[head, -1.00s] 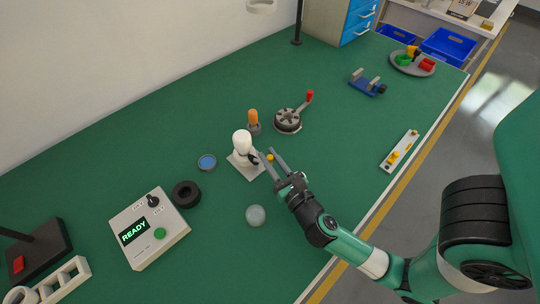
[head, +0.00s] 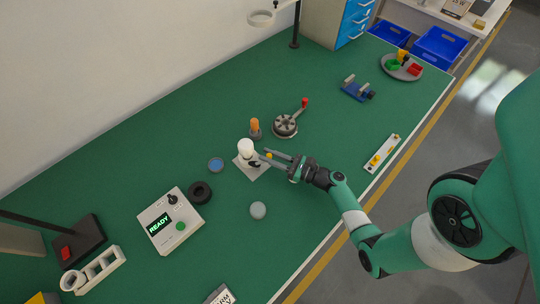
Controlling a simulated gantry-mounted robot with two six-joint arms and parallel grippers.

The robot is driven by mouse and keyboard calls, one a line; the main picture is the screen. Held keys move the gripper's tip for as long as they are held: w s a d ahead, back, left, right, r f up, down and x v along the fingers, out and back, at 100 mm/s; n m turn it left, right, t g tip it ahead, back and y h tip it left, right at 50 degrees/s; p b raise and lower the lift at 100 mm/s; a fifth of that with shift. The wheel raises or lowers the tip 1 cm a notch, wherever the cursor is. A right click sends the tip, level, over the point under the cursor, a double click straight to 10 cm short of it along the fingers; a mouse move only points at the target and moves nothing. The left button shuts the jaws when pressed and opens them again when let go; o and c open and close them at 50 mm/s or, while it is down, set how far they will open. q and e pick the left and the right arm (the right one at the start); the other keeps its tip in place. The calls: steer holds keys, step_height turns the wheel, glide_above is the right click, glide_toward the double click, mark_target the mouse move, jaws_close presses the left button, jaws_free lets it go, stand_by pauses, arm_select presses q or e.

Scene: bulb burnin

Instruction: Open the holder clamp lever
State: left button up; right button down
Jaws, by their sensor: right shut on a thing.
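The holder (head: 251,170) stands near mid-table, a pale square base with a white bulb (head: 246,147) upright in it. The clamp lever is on its right side, its small yellow knob (head: 269,155) showing between my fingertips. My right gripper (head: 271,157) comes in from the right, low over the table, and is shut on the lever at the knob. The fingers partly hide the lever arm, so its angle is hard to read. My left gripper is out of view.
An orange-topped part (head: 255,129) and a round dark fixture (head: 285,125) with a red-tipped handle stand just behind. A black ring (head: 199,192), blue disc (head: 216,165) and READY box (head: 170,222) lie left.

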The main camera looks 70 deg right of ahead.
steer(key=shift+w+y, duration=0.1)
steer(key=shift+y, duration=0.2)
steer(key=c, duration=0.7)
jaws_free()
